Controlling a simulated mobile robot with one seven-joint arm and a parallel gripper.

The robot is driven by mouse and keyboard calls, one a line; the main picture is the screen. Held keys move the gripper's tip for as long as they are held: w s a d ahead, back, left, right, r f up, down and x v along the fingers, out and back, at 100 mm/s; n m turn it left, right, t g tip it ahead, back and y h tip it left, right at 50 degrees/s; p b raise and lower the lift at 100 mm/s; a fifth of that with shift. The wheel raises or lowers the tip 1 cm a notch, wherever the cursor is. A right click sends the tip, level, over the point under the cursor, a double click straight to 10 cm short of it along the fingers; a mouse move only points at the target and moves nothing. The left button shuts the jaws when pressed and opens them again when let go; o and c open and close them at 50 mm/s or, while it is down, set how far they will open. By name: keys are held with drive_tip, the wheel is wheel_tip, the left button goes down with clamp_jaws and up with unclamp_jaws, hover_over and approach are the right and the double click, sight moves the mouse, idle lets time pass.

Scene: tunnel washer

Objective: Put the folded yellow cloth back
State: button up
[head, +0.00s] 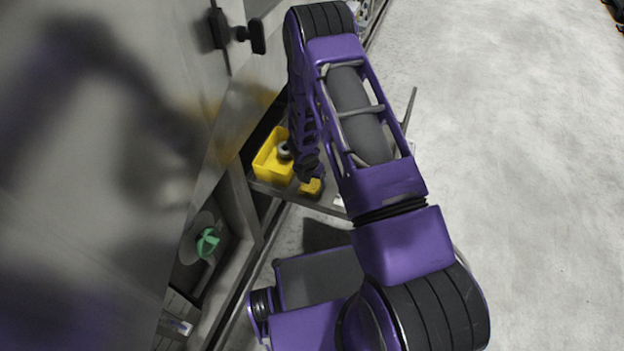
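A small yellow piece (312,188), which looks like the folded cloth, is at the front edge of a grey shelf (323,203). My gripper (309,177) points down right over it, at the end of my purple arm. The fingertips are small and partly hidden by my arm, so I cannot tell whether they are open, shut, or touching the yellow piece. A yellow open bin (265,170) stands on the shelf just left of the gripper, with a round grey item (284,150) in or at its right side.
A large grey metal machine wall (110,130) with a black handle (257,36) fills the left. Below is an opening with a green item (207,242) in it. A thin grey bar (411,106) sticks up right of my arm. The floor (530,170) at right is clear.

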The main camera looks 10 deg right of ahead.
sight(308, 189)
drive_tip(key=shift+o, duration=1.4)
drive_tip(key=p+v, duration=0.3)
drive_tip(key=v, duration=0.9)
drive_tip(key=shift+p, duration=0.4)
drive_tip(key=shift+r, duration=0.1)
